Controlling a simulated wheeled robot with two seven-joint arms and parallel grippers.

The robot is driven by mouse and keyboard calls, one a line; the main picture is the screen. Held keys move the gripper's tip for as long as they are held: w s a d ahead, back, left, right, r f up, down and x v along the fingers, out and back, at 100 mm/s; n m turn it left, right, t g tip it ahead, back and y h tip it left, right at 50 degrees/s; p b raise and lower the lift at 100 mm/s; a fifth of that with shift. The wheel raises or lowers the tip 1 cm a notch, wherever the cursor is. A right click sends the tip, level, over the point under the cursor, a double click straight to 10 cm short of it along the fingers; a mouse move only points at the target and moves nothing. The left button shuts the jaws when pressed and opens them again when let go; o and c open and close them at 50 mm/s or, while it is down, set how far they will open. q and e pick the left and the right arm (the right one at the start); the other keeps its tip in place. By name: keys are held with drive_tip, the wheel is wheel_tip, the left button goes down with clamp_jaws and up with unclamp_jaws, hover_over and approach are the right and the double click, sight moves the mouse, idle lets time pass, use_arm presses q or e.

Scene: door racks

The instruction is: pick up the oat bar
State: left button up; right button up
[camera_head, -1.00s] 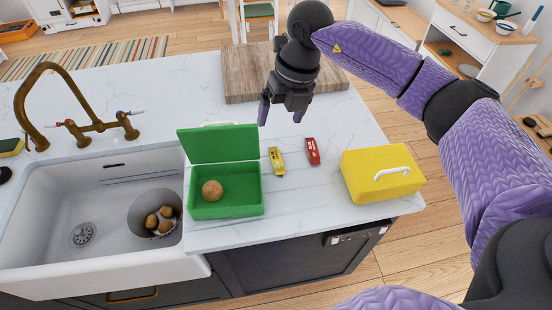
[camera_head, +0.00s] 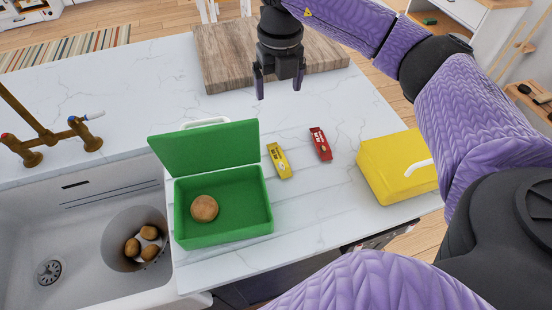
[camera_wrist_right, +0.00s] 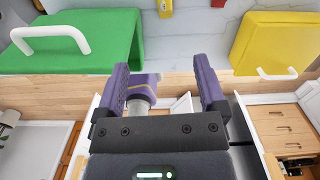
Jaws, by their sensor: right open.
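Two small wrapped bars lie apart on the white marble counter: a yellow bar (camera_head: 279,160) and a red bar (camera_head: 321,144). Their labels are too small for me to tell which is the oat bar. My right gripper (camera_head: 279,90) is open and empty, above the counter and behind the bars in the head view. In the right wrist view, the open fingers (camera_wrist_right: 161,68) have nothing between them, and the ends of the yellow bar (camera_wrist_right: 165,8) and red bar (camera_wrist_right: 218,3) show at the top edge. My left gripper is not in view.
An open green box (camera_head: 255,228) holding a round brown item (camera_head: 204,208) stands left of the bars. A closed yellow box (camera_head: 385,170) with a white handle is at right. A wooden board (camera_head: 225,65) lies behind. The sink (camera_head: 85,255) is at left.

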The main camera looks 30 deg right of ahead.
drive_tip(key=b, duration=1.1)
approach(279, 157)
drive_tip(key=shift+a, duration=0.35)
drive_tip(key=f, duration=0.3)
drive_tip(key=f+b, duration=0.1)
drive_tip(key=f, duration=0.2)
drive_tip(key=f+b, duration=0.1)
drive_tip(key=f, duration=0.2)
drive_tip(key=shift+w+d+f, duration=0.15)
drive_tip(key=shift+d+f, duration=0.2)
drive_tip(key=shift+r, duration=0.1)
clamp_jaws()
